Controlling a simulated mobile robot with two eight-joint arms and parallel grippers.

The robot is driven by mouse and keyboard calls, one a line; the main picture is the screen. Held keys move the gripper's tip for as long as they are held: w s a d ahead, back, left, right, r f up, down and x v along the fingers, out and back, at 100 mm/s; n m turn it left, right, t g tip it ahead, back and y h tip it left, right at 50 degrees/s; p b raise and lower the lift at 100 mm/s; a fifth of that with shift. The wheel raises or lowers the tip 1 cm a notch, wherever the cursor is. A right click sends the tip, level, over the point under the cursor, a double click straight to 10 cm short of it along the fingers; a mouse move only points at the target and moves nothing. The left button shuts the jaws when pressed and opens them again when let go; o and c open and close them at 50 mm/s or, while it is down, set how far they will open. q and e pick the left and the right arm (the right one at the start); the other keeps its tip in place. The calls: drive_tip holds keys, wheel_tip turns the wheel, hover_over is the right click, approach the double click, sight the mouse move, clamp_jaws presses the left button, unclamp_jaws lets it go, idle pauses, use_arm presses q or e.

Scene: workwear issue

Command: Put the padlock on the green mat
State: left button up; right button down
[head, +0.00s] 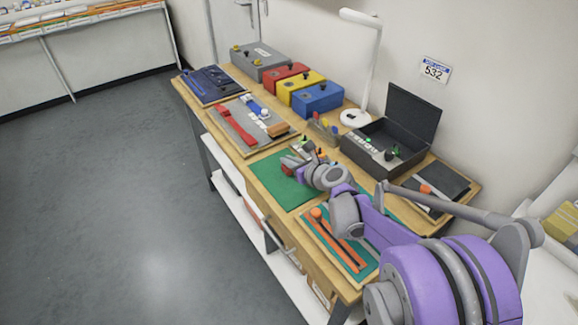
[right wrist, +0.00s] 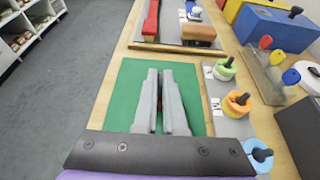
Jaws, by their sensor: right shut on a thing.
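The green mat (head: 280,183) lies flat on the bench near its front edge; in the right wrist view it fills the middle (right wrist: 122,105). My right gripper (head: 293,160) is over the mat, with its fingers close together (right wrist: 160,76). Only a dark red sliver, taken as the padlock (right wrist: 159,122), shows between the fingers. The fingers hide the rest of it, and I cannot tell its height above the mat. My left gripper is not in view.
A grey tray (head: 228,133) with red, blue and brown things lies beyond the mat. Ring-shaped things with black knobs, one green (right wrist: 226,68) and one orange (right wrist: 237,104), stand right of it. An open black case (head: 372,159) stands behind. Orange strips lie on another board (head: 325,258) nearer me.

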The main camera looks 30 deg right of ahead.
drive_tip(key=shift+f, duration=0.8)
drive_tip(key=shift+f, duration=0.2)
drive_tip(key=c, duration=1)
unclamp_jaws()
drive_tip(key=shift+r, duration=0.1)
